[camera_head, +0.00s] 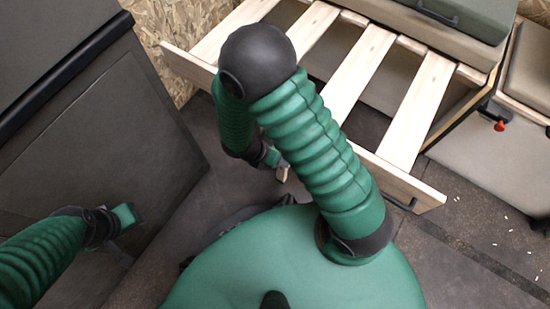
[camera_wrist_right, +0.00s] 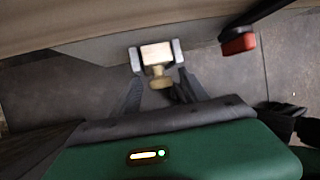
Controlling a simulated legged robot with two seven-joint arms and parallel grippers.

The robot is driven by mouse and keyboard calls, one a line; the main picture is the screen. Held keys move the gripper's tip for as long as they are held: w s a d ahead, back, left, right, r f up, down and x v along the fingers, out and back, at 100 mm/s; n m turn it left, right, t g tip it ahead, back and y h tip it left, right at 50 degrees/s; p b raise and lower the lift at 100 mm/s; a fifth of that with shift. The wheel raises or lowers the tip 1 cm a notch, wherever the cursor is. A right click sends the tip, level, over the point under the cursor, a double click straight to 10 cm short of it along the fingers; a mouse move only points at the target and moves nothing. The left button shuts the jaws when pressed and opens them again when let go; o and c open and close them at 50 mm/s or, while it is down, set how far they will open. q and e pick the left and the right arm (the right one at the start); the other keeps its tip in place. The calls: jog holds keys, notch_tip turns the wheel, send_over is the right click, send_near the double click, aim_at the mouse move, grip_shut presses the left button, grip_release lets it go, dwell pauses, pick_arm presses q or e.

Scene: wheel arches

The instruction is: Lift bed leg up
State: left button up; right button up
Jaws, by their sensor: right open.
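The slatted wooden bed frame (camera_head: 345,85) sticks out from the upper right in the head view. A small pale wooden piece, seemingly the bed leg (camera_head: 284,174), shows below the frame's near rail, beside my right gripper (camera_head: 279,165). In the right wrist view, the bed leg's squared end (camera_wrist_right: 155,51) lies between the two grey fingertips of my right gripper (camera_wrist_right: 157,57), with a brass-coloured knob (camera_wrist_right: 159,78) under it. The fingers are open around the leg; contact is unclear. My left gripper (camera_head: 125,225) is over the dark panel at left, its fingers too unclear to judge.
A dark panel (camera_head: 100,150) with a black bar (camera_head: 60,80) fills the left side. Cushions (camera_head: 440,35) lie at the top right. A red knob (camera_head: 499,126) sits on a black part there. The bed rail (camera_head: 400,185) is close to my right arm.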

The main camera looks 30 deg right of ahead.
grip_shut()
dwell(0.3)
dwell(1.1)
